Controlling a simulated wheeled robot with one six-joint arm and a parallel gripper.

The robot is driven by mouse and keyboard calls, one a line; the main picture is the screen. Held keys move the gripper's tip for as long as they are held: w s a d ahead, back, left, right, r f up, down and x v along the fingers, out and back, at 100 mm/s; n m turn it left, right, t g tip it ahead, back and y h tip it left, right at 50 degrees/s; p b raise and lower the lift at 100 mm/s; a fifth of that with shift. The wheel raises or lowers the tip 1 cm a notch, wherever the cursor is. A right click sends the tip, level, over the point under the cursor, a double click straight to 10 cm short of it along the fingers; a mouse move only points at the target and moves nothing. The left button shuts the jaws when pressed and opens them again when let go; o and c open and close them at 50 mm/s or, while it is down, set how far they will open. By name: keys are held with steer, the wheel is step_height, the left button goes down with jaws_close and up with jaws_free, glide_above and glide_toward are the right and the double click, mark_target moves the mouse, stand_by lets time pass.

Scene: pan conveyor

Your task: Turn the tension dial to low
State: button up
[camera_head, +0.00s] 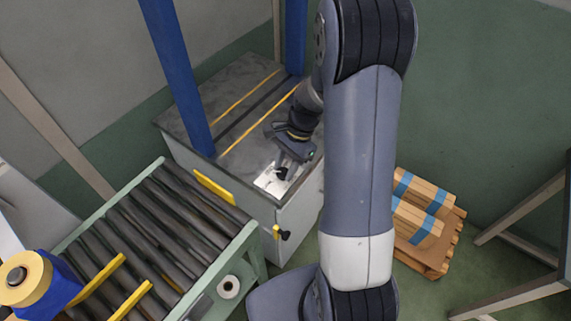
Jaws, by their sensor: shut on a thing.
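A pale metal panel (268,184) lies on the front right corner of the grey machine top. My gripper (284,172) reaches down onto this panel from the upper right, with its fingertips at a small dark knob, the tension dial (281,174). It is shut on the dial. The fingers hide most of the dial, and its pointer and any marks on the panel are too small to read.
The grey machine (178,124) has blue posts (176,70) rising from its top. A roller conveyor (165,235) with yellow guides runs at lower left. A dark knob (285,235) sticks out of the machine's side. A pallet of boxes (425,262) stands at right.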

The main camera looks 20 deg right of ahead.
steer(key=n, duration=0.2)
steer(key=n+g+h+p, duration=0.1)
steer(key=n, duration=0.2)
steer(key=shift+w+a+g, duration=0.15)
steer(key=shift+w+g, duration=0.05)
steer(key=shift+g, duration=0.1)
steer(key=shift+n, duration=0.3)
steer(key=o, duration=1)
steer(key=shift+c, duration=0.2)
steer(key=shift+r, duration=0.1)
steer(key=v, duration=1)
steer(key=shift+w+r, duration=0.15)
steer(key=shift+r, duration=0.15)
